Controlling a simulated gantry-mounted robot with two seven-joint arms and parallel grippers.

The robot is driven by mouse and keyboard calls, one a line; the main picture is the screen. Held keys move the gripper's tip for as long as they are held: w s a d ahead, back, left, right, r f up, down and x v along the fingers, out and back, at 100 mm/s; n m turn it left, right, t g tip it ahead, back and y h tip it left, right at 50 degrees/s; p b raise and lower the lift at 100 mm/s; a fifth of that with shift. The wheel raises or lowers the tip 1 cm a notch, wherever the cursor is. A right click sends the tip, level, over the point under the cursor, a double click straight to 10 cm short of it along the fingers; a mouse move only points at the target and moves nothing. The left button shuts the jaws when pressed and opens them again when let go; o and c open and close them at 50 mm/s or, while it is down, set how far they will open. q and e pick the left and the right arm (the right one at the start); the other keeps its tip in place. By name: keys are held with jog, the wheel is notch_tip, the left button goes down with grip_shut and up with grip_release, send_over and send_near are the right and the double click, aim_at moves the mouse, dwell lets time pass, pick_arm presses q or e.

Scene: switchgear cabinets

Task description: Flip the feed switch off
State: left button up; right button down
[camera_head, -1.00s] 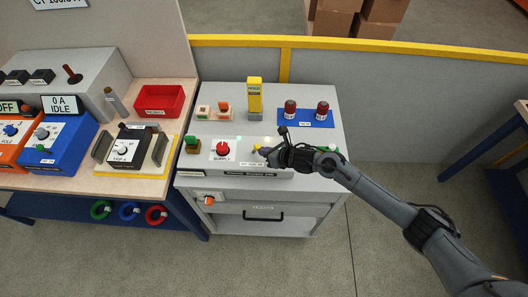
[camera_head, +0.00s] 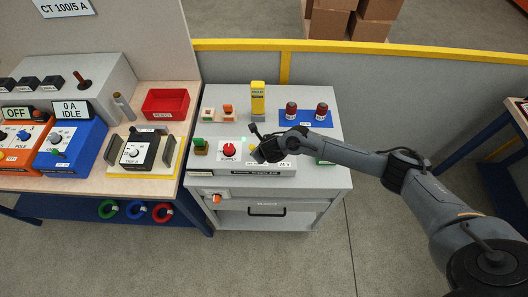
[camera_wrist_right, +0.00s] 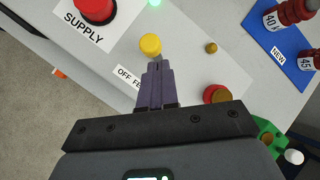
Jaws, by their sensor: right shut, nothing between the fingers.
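The feed switch shows as a yellow ball tip (camera_wrist_right: 150,45) on a short grey stalk in the right wrist view. Its stalk leans toward the red SUPPLY knob side. A white label (camera_wrist_right: 128,78) beside it reads "OFF FE", the rest hidden by my gripper. My right gripper (camera_wrist_right: 158,68) is shut and empty, its fingertips right at the stalk, perhaps touching it. In the head view the yellow tip (camera_head: 252,147) shows just left of my right gripper (camera_head: 258,155). My left gripper is not in view.
The red SUPPLY knob (camera_head: 229,149) is left of the switch. A small brass knob (camera_wrist_right: 211,47) and a red-and-brass button (camera_wrist_right: 217,95) lie to the right in the wrist view. A yellow block (camera_head: 258,97) and red pieces on a blue mat (camera_head: 306,123) stand behind.

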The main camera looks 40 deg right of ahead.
jog(key=shift+r+p, duration=0.6)
jog(key=shift+r, duration=0.3)
jog(key=shift+s+r, duration=0.15)
jog(key=shift+s, duration=0.05)
jog(key=s+a+p+v, duration=0.1)
jog(key=p+v, duration=0.1)
jog(key=v, duration=1)
jog(key=shift+p, duration=0.35)
jog(key=shift+s+f, duration=0.15)
jog(key=shift+f, duration=0.05)
